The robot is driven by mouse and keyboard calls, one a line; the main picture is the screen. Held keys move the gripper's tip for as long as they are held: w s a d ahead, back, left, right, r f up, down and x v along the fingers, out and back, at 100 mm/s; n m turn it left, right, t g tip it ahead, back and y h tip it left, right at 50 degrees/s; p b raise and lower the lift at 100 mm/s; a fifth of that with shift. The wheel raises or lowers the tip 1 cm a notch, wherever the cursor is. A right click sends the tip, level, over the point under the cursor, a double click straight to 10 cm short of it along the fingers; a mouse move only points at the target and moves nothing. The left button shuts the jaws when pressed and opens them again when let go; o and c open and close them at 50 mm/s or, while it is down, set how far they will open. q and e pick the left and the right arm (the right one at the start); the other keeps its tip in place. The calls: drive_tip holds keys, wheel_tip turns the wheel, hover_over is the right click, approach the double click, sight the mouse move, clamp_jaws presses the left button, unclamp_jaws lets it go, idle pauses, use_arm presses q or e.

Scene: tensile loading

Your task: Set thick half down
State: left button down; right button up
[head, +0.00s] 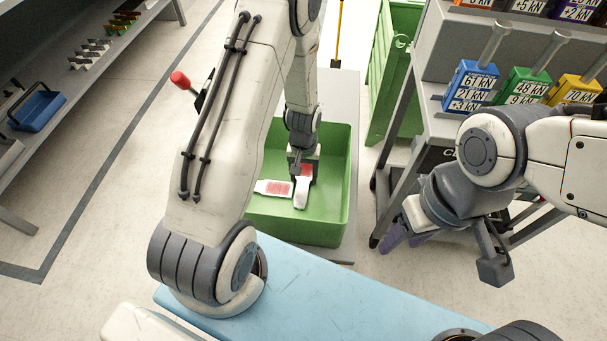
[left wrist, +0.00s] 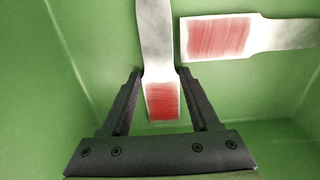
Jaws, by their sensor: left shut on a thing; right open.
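My left gripper (head: 301,168) reaches down into a green bin (head: 333,226) and is shut on one specimen half (head: 302,191), white with a red patch. In the left wrist view the held half (left wrist: 157,45) lies between the two fingers (left wrist: 161,88), its red end toward the gripper. The other half (head: 272,188) lies on the bin floor beside it, also white with a red patch; it shows at upper right in the left wrist view (left wrist: 250,36). I cannot tell whether the held half touches the floor. My right gripper (head: 406,237) is open and empty, outside the bin on the right.
A grey bench (head: 440,72) at right carries blue (head: 472,86), green (head: 520,90) and yellow (head: 572,92) labelled holders. A second green bin (head: 397,70) stands behind. A shelf at left holds a blue caddy (head: 38,106) and small parts. The bin's walls surround my left gripper.

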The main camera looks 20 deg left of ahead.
sight(304, 179)
use_arm(q)
drive_tip(key=shift+f, duration=0.1)
drive_tip(key=shift+c, duration=0.6)
unclamp_jaws()
drive_tip(key=shift+r, duration=0.25)
wheel_tip(304, 179, up, 11)
drive_tip(key=p, duration=0.2)
drive_tip(key=s+d+r+m, duration=0.5)
drive_tip(key=s+d+r, duration=0.2)
drive_tip(key=d+r, duration=0.45)
drive_tip(key=s+d+r+m, duration=0.2)
drive_tip(key=s+r, duration=0.1)
drive_tip(key=s, duration=0.4)
drive_tip(key=s+d+r+m+h, duration=0.1)
drive_tip(key=s+d+r+m, duration=0.1)
drive_tip(key=s, duration=0.5)
drive_tip(key=shift+d+r+m, duration=0.25)
drive_tip(key=shift+r+m, duration=0.15)
drive_tip(key=shift+m, duration=0.4)
